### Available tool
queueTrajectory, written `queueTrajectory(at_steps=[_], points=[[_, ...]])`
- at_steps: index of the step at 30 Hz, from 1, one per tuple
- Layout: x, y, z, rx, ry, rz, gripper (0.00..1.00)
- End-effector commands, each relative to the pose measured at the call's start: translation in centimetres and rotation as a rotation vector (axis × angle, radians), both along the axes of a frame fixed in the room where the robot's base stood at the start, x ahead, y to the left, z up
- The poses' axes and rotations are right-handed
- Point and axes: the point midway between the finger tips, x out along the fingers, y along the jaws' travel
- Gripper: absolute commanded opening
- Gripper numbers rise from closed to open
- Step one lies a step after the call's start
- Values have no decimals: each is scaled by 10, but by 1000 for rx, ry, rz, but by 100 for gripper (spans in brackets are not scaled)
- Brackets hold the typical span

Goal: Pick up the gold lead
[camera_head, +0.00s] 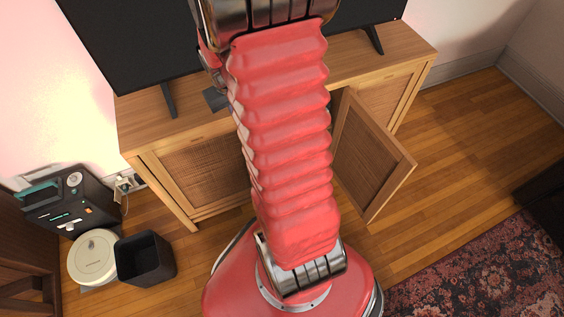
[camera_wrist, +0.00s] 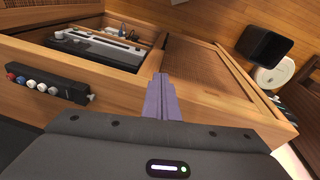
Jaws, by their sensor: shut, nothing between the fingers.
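I cannot pick out a gold lead in either view. In the wrist view, a dark strip (camera_wrist: 47,88) with a row of small coloured round ends, red, blue and pale among them, sits on the wood at the left; they are too small to tell apart. My gripper (camera_wrist: 160,78) shows as purple-grey fingers at the middle of the wrist view, shut and empty. It is over the wooden cabinet, to the right of the strip and apart from it. In the head view my arm hides the middle of the cabinet, and my gripper is out of frame.
The wooden cabinet (camera_head: 172,135) carries a large dark screen (camera_head: 130,40), and one door (camera_head: 372,160) stands open. An open compartment holds a grey device (camera_wrist: 95,50). A black bin (camera_head: 146,262), a round white robot vacuum (camera_head: 92,258) and a dark machine (camera_head: 65,207) stand at the left.

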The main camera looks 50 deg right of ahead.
Motion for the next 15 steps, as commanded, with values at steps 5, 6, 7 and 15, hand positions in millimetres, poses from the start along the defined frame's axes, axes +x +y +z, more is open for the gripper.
queueTrajectory(at_steps=[5, 6, 7, 15], points=[[6, 36, 44, -16, -47, 50, 0], [6, 43, 53, -18, -55, 62, 0], [6, 49, 59, -18, -61, 70, 0], [-2, 103, 113, -25, -127, 144, 0]])
